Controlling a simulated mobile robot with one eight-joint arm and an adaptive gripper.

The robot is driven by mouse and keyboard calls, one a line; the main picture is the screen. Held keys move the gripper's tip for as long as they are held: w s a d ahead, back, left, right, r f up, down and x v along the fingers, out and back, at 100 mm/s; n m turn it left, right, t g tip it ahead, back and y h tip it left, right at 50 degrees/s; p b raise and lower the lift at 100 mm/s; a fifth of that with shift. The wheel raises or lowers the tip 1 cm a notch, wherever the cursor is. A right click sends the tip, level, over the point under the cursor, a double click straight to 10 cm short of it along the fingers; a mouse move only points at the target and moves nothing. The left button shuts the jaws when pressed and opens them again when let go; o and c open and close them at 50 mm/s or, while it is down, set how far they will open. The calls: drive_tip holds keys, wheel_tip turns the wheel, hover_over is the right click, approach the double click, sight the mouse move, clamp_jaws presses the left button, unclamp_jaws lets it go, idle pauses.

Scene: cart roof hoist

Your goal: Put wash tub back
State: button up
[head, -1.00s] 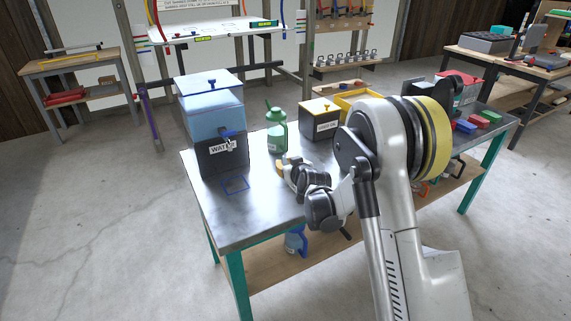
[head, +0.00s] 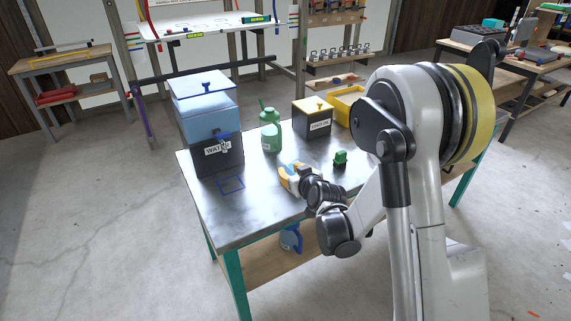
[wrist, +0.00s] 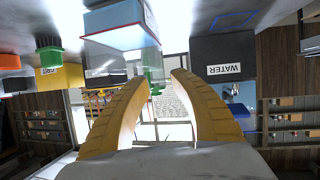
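I see no thing marked as a wash tub; the yellow open tub (head: 347,105) at the back of the metal bench is the nearest match. It stands behind a black box with a yellow lid (head: 313,120), which partly hides it. My gripper (head: 284,177) is low over the bench, in front of the green bottle (head: 270,136).
A blue outlined square (head: 231,185) marks the bench (head: 240,222) in front of the WATER box. A small green object (head: 340,158) sits right of my gripper. A blue jug (head: 291,238) is on the lower shelf. My arm hides the bench's right part.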

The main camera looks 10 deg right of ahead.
drive_tip(key=s+r+g, duration=0.2)
drive_tip(key=s+r, duration=0.6)
drive_tip(key=s+d+r+m+g+h, duration=0.1)
drive_tip(key=s+g, duration=0.1)
drive_tip(key=s, duration=1.1)
drive_tip(key=s+d+r+m+g, duration=0.1)
drive_tip(key=s+r+g, duration=0.1)
drive_tip(key=s, duration=1.2)
drive_tip(key=shift+r+m+h, duration=0.25)
drive_tip(key=shift+m+h, duration=0.05)
drive_tip(key=shift+h, duration=0.1)
